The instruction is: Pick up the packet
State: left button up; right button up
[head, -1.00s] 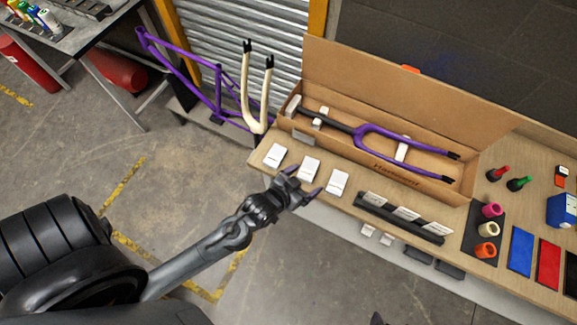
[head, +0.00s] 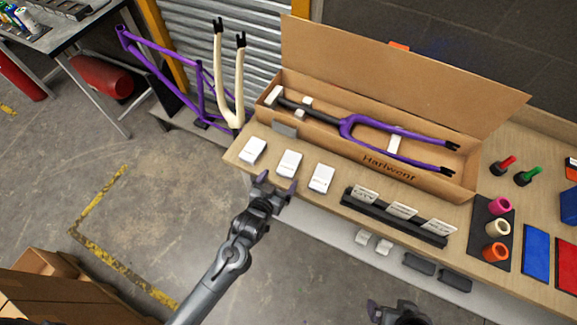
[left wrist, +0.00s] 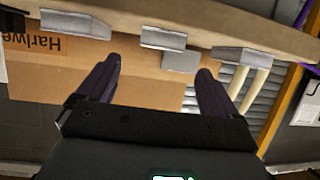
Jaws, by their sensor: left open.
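Three white packets lie in a row along the near left edge of the wooden bench: a left one (head: 252,151), a middle one (head: 289,163) and a right one (head: 321,178). My left gripper (head: 276,183) is open and empty, just off the bench edge below the middle packet. In the left wrist view its two dark fingers (left wrist: 158,68) are spread, with a packet (left wrist: 163,38) beyond the gap and others to either side (left wrist: 75,22) (left wrist: 243,56). My right gripper (head: 398,311) is partly visible at the bottom; its jaws are unclear.
Behind the packets stands an open cardboard box (head: 452,187) holding a purple fork (head: 400,140). A black rack (head: 350,203) with white cards is right of the packets. A cream fork (head: 232,85) stands left of the bench.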

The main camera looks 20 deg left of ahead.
aim_at(288, 165)
pick_arm(q)
jog(key=x, duration=0.2)
jog(key=shift+w+a, duration=0.1)
jog(key=shift+w, duration=0.15)
jog(key=shift+w+f, duration=0.3)
jog(key=shift+w, duration=0.25)
jog(key=x, duration=0.5)
jog(key=shift+b, duration=0.35)
jog(key=shift+s, duration=0.1)
jog(key=c, duration=1.1)
jog(key=shift+o, duration=0.2)
jog(key=shift+r, duration=0.2)
